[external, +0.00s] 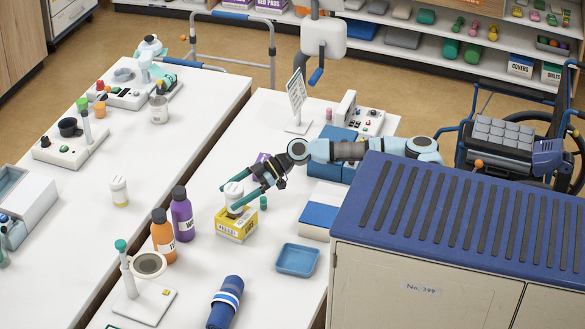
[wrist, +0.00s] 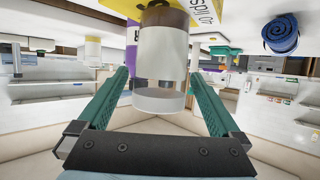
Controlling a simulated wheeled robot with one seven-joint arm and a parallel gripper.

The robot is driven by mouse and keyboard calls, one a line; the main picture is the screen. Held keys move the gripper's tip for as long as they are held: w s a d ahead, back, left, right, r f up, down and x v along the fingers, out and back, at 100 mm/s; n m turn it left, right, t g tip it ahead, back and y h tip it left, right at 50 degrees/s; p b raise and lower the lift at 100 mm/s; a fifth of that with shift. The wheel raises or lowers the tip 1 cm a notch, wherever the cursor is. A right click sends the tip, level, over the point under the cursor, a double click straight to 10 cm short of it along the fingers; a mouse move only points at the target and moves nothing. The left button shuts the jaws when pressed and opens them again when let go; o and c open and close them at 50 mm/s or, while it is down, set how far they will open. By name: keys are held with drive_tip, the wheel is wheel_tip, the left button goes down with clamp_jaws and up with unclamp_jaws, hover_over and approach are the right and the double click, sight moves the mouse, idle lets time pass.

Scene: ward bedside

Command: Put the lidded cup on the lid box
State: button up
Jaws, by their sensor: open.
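A cup with a white lid (external: 233,189) is upright at the top of a yellow printed box (external: 236,228) on the near table. In the wrist view the cup (wrist: 160,62) fills the middle, its base against or just above the yellow box (wrist: 200,12) at the top edge. I cannot tell whether base and box touch. My gripper (external: 232,198) is open, with its teal fingers on either side of the cup. In the wrist view the gripper (wrist: 160,92) shows gaps between both fingers and the cup.
Purple (external: 182,215) and orange (external: 163,236) bottles stand left of the box. A small green vial (external: 263,203) is close on its right. A blue tray (external: 297,260) and blue-white box (external: 322,210) lie further right. A similar white-lidded cup (external: 119,190) stands on the left table.

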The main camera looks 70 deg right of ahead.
drive_tip(key=b+v, duration=0.4)
drive_tip(key=v, duration=0.8)
